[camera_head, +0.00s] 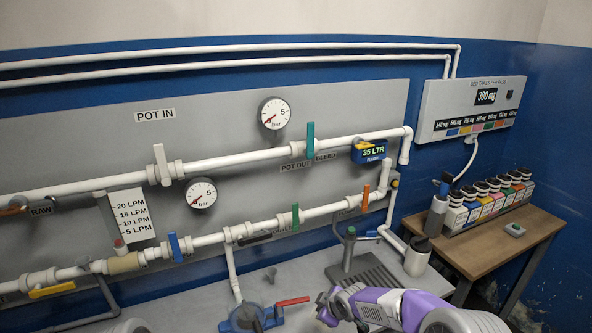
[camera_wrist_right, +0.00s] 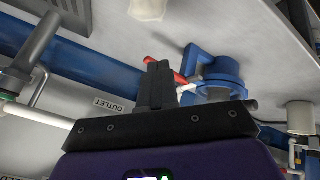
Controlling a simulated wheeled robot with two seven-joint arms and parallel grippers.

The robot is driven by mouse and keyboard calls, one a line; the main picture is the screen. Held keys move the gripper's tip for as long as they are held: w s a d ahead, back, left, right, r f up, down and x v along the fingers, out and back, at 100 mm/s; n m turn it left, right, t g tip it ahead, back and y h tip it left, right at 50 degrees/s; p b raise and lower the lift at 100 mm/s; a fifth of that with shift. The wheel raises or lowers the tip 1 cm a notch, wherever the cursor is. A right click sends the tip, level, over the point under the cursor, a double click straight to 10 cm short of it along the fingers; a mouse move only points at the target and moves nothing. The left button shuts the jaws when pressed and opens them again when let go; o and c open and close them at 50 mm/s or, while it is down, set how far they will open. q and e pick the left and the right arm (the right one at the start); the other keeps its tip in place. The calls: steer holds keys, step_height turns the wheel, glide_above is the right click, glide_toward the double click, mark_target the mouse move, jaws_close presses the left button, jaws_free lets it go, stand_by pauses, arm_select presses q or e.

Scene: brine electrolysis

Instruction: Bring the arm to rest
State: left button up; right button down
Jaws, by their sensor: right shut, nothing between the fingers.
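My right arm (camera_head: 385,305), white and purple, comes in at the bottom right of the head view. Its dark gripper (camera_head: 326,306) is over the grey worktop, just right of the tip of a red lever (camera_head: 293,301) on a blue round fitting (camera_head: 250,317). In the right wrist view the gripper (camera_wrist_right: 158,72) has its fingers together with nothing between them. The blue fitting (camera_wrist_right: 220,78) and part of the red lever (camera_wrist_right: 152,61) show behind the fingers. I cannot tell whether the fingers touch the lever. My left gripper is out of view.
White pipes with coloured valve levers run along the grey panel (camera_head: 240,110). A green-topped tap (camera_head: 349,245) stands over a drain grille, and a white cup (camera_head: 417,258) is right of it. A wooden table (camera_head: 500,243) at right holds several bottles.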

steer(key=s+f+m+g+y, duration=0.1)
steer(key=s+f+m+g, duration=0.35)
steer(key=s+f, duration=0.9)
steer(key=s+f+m, duration=0.3)
steer(key=s+m, duration=0.2)
steer(key=s, duration=0.4)
steer(key=s+f+m+g, duration=0.1)
steer(key=s+f+m, duration=0.3)
steer(key=s, duration=0.5)
steer(key=shift+s+d+f+m, duration=0.3)
steer(key=shift+s+d+m, duration=0.05)
steer(key=shift+m, duration=0.5)
